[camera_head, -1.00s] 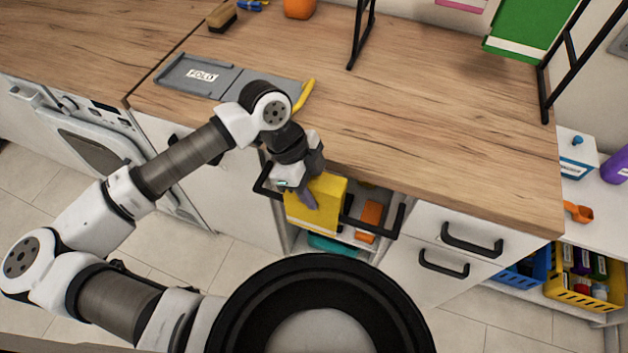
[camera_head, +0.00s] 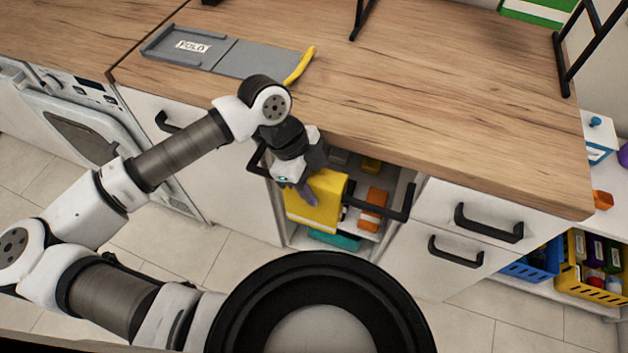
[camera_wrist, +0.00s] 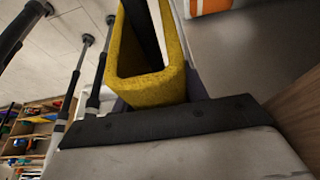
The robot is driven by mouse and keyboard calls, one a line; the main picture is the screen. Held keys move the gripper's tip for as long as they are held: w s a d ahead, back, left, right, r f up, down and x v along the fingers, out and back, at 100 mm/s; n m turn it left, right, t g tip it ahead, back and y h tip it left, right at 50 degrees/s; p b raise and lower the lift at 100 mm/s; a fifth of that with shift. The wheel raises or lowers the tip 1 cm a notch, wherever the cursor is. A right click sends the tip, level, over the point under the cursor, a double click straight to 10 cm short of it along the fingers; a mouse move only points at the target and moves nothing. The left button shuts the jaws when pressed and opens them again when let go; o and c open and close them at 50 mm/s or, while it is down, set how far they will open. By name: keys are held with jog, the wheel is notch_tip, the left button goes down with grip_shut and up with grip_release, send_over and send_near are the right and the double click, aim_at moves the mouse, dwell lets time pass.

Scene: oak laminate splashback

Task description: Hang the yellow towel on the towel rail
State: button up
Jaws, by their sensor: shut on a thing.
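The yellow towel (camera_head: 326,203) hangs folded at the front of an open cabinet bay below the counter edge. My gripper (camera_head: 307,192) is shut on its upper left part, one finger lying across its front face. A black rail (camera_head: 378,210) runs across the bay front; its right part shows beside the towel, its middle is hidden by towel and gripper. In the wrist view the towel (camera_wrist: 150,90) makes a U-shaped fold around a dark bar. I cannot tell whether that bar is the rail or my finger, nor whether the towel rests on the rail.
The bay holds an orange item (camera_head: 373,208) and a teal item (camera_head: 334,239). Drawers with black handles (camera_head: 488,224) are at right. The wooden counter (camera_head: 430,110) overhangs close above my gripper and bears a grey folding board (camera_head: 230,57). Baskets (camera_head: 590,270) stand far right.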

jog(key=shift+f+b, duration=1.75)
jog(key=shift+f, duration=0.15)
jog(key=o, duration=1.4)
jog(key=v, duration=1.4)
jog(key=shift+b, duration=0.4)
jog(key=shift+s+f, duration=0.1)
jog(key=shift+s, duration=0.05)
